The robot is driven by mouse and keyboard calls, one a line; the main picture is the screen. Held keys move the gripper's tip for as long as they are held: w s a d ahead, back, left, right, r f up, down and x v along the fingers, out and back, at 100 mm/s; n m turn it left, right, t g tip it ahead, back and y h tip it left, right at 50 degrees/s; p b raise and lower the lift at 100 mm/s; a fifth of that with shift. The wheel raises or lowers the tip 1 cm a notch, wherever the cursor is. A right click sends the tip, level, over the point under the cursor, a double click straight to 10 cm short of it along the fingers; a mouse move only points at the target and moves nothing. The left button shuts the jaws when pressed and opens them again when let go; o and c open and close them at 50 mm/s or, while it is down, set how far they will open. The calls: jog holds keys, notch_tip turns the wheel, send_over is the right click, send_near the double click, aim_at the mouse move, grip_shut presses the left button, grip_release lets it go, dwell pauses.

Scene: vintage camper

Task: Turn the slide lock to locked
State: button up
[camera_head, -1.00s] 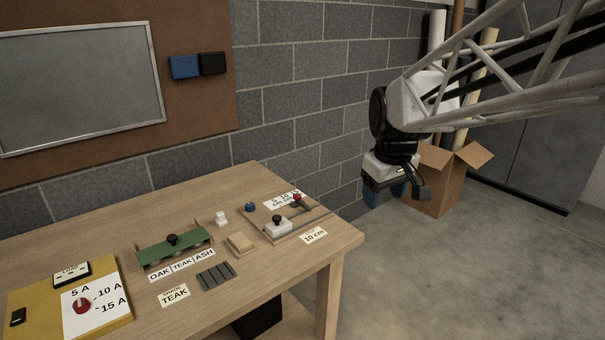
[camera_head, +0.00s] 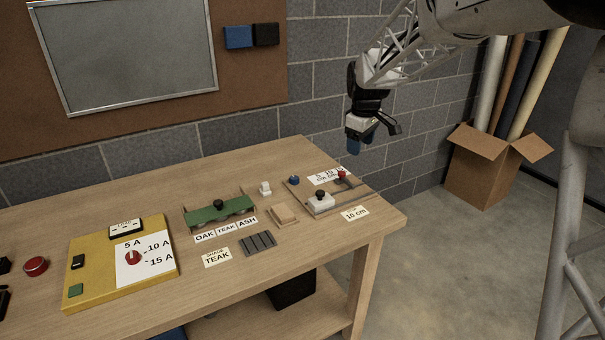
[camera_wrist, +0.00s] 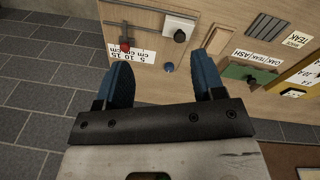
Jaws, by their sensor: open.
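The slide board (camera_head: 353,205) lies at the right end of the wooden table, with a 5/10/15 cm label (camera_head: 326,177) and a 10 cm card (camera_head: 354,213). My gripper (camera_head: 354,146) is in the air above and behind the board's back right. In the wrist view its blue fingers (camera_wrist: 159,60) are apart and empty, with the blue knob (camera_wrist: 168,67) between them in the picture.
A green slider unit (camera_head: 218,212), a wooden block (camera_head: 283,214), a white switch (camera_head: 265,188) and a grey ridged piece (camera_head: 258,243) stand left of the board. A yellow panel (camera_head: 90,290) is farther left. The block wall is close behind. A cardboard box (camera_head: 480,170) stands right.

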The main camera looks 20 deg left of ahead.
jog(key=w+a+f+n, duration=0.3)
jog(key=w+a+f, duration=0.4)
jog(key=w+a, duration=0.3)
jog(key=n, duration=0.4)
send_over(294, 178)
jog(key=shift+g, duration=0.3)
notch_tip(294, 178, down, 10)
jog(key=shift+f, duration=0.35)
jog(key=shift+w+f, duration=0.15)
jog(key=shift+f, duration=3.75)
jog(key=shift+c, duration=0.2)
jog(key=c, duration=0.9)
